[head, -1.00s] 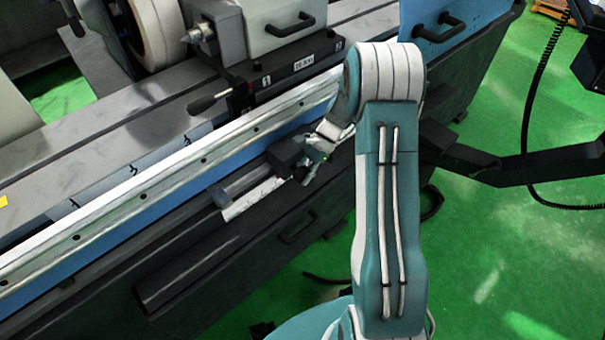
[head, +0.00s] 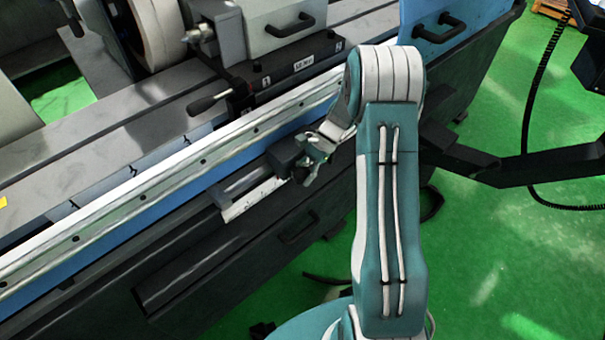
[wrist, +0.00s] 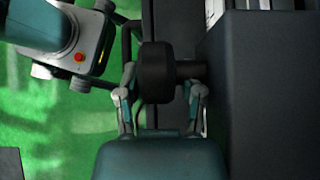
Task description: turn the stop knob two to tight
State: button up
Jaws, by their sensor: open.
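A black knob (wrist: 156,72) on a short dark stem (wrist: 190,71) shows in the wrist view, joined to a dark block on the right. My gripper (wrist: 163,82) is open, with one finger to each side of the knob; I cannot tell whether either finger touches it. In the head view my gripper (head: 316,158) is beside the dark stop block (head: 285,155) on the rail at the machine's front. The knob is not clearly seen there, being small and close to the fingers. Any number on it is unreadable.
A long pale rail (head: 140,188) runs along the machine's front above the block. A black-handled lever (head: 207,103) stands above it. A drawer handle (head: 298,228) sticks out below. A dark support arm (head: 540,165) reaches in from the right. Green floor is open at lower right.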

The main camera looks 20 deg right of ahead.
jog(key=v, duration=1.2)
jog(key=shift+w, duration=0.1)
jog(key=s+a+r+n+t+h, duration=0.1)
jog(key=s+a+r+n+h, duration=0.3)
jog(key=r, duration=0.5)
jog(key=s+a+r+n+t+h, duration=0.1)
jog(key=s+a+r+n+t, duration=0.1)
jog(key=s, duration=0.5)
jog(key=s+a+r+n+t+h, duration=0.2)
jog(key=s+a+r+n+t, duration=0.1)
jog(key=s, duration=0.4)
jog(key=s+a+r+n+t+h, duration=0.1)
jog(key=s+a+r+n+t, duration=0.1)
jog(key=s+a+r+n, duration=0.1)
jog(key=s+a+n, duration=0.1)
jog(key=s+n, duration=0.1)
jog(key=s, duration=0.1)
jog(key=shift+s+a+r+t, duration=0.3)
jog(key=shift+s+a+r, duration=0.05)
jog(key=shift+s+a, duration=0.05)
